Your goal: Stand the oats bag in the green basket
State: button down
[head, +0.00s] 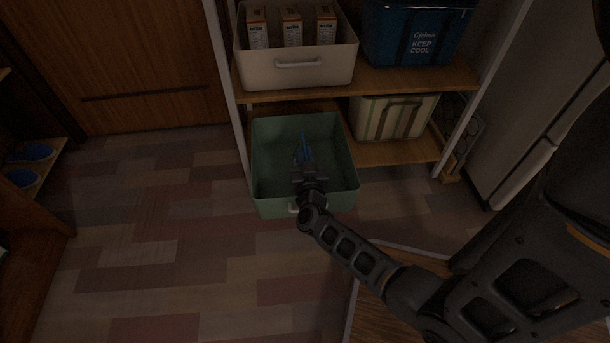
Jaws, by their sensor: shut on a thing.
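The green basket (265,207) is on the lower shelf and juts out past its front edge, with its open top facing up. My gripper (303,163) is over the basket's inside, with my arm reaching in across its front rim. It is shut on a blue item, which I take to be the oats bag (301,146). Only a narrow part of the bag shows beyond the fingers, and no label can be read. I cannot tell whether the bag touches the basket's floor. No other thing shows inside the basket.
A white bin (297,76) with several boxes and a blue cooler (420,38) stand on the shelf above. A striped basket (393,118) is right of the green one. Shelf posts (228,85) flank the unit. The floor at left is clear.

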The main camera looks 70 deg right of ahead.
jog(key=shift+f+b, duration=1.5)
jog(key=shift+f, duration=1.1)
jog(key=shift+f, duration=0.15)
jog(key=c, duration=1.2)
grip_release()
jog(key=shift+o, duration=0.2)
